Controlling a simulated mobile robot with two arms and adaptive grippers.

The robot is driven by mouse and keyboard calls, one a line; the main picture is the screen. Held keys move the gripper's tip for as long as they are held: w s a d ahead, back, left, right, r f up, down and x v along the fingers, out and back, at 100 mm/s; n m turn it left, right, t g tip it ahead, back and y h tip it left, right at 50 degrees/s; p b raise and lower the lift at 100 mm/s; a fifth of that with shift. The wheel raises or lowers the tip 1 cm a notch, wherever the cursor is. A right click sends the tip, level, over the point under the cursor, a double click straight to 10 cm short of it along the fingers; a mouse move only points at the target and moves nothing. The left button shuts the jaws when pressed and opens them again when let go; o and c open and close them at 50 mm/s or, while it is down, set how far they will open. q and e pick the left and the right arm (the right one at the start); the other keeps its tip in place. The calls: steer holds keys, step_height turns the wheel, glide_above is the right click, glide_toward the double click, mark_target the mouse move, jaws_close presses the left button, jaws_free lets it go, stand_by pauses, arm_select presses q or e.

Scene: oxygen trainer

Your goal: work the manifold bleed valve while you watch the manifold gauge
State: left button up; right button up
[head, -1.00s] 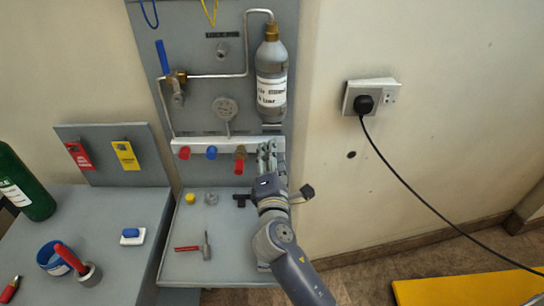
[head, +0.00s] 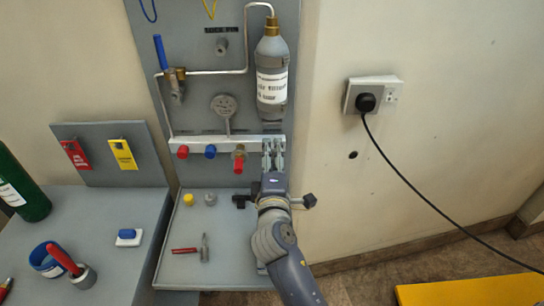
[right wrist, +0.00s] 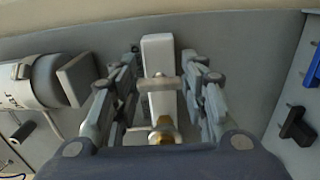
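The white manifold bar (head: 205,145) runs across the grey panel. I cannot tell for sure which part is the bleed valve. The round manifold gauge (head: 224,105) stands above the bar; its reading is too small to make out. My right gripper (head: 273,150) is at the bar's right end. In the right wrist view its open fingers (right wrist: 160,95) flank the white bar (right wrist: 158,50), a pale crosspiece (right wrist: 160,84) and a brass part (right wrist: 162,134). Contact is unclear. My left gripper is not in view.
A grey bottle (head: 271,85) hangs just above my right gripper. A blue-handled valve (head: 161,52) is at the upper left. The shelf holds a yellow cap (head: 189,199) and a red-handled tool (head: 190,250). A black plug (head: 365,102) sits in the wall socket at right.

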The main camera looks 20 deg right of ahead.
steer(key=shift+o, duration=0.7)
steer(key=shift+s, duration=0.1)
steer(key=v, duration=0.8)
steer(key=shift+a, duration=0.1)
stand_by(1.0)
